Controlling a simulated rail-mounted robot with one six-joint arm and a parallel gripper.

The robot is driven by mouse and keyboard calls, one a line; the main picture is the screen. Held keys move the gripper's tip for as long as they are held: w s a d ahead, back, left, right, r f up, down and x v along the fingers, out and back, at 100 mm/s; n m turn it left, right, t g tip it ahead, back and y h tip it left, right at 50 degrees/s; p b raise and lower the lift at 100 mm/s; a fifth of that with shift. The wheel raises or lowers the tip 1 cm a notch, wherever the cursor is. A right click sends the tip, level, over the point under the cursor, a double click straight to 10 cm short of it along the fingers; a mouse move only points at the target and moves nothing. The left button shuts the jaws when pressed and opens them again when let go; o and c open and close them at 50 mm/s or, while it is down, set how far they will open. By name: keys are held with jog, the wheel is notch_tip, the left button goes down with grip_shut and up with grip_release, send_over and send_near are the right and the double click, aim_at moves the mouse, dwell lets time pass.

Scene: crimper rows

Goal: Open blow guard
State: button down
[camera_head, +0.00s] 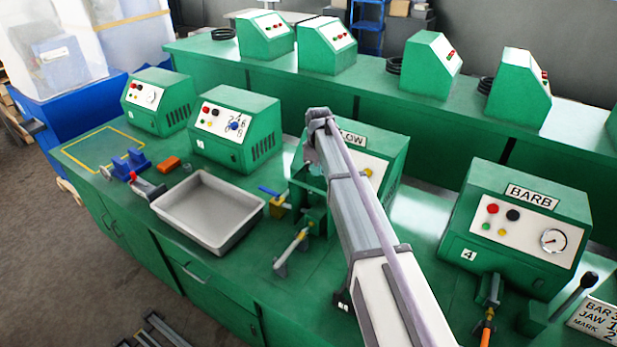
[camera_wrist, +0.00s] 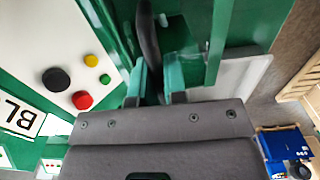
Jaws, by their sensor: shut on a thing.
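The green blow machine (camera_head: 392,136) stands mid-bench, its label partly covered by my arm. In the wrist view its white panel (camera_wrist: 50,35) has black, red and yellow-green buttons. The blow guard (camera_wrist: 184,42) appears as a see-through green panel beside a dark curved handle (camera_wrist: 148,32). My gripper (camera_wrist: 158,74) is at the front of this machine, its fingers on either side of the handle and shut on it. In the head view my arm hides much of the guard and the grip. How far the guard is swung cannot be told.
A grey tray (camera_head: 207,212) lies left of the blow machine, with a blue-handled valve (camera_head: 272,196) between. The barb machine (camera_head: 521,225) stands to the right. Blue fixtures (camera_head: 130,163) and an orange block (camera_head: 169,163) lie at the left. Bare bench shows between the machines.

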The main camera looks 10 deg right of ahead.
jog(key=shift+w+d+f+b, duration=0.15)
jog(key=shift+w+d+f, duration=0.1)
jog(key=shift+w+d, duration=0.5)
jog(key=shift+w+d+f+b, duration=0.15)
jog(key=shift+w+d+f, duration=0.1)
jog(key=shift+w+d, duration=0.45)
jog(key=shift+a, duration=0.15)
jog(key=c, duration=1.2)
grip_release()
jog(key=shift+r, duration=0.1)
notch_tip(320, 180, up, 11)
jog(key=p, duration=1)
jog(key=shift+p, duration=0.4)
jog(key=shift+f, duration=0.2)
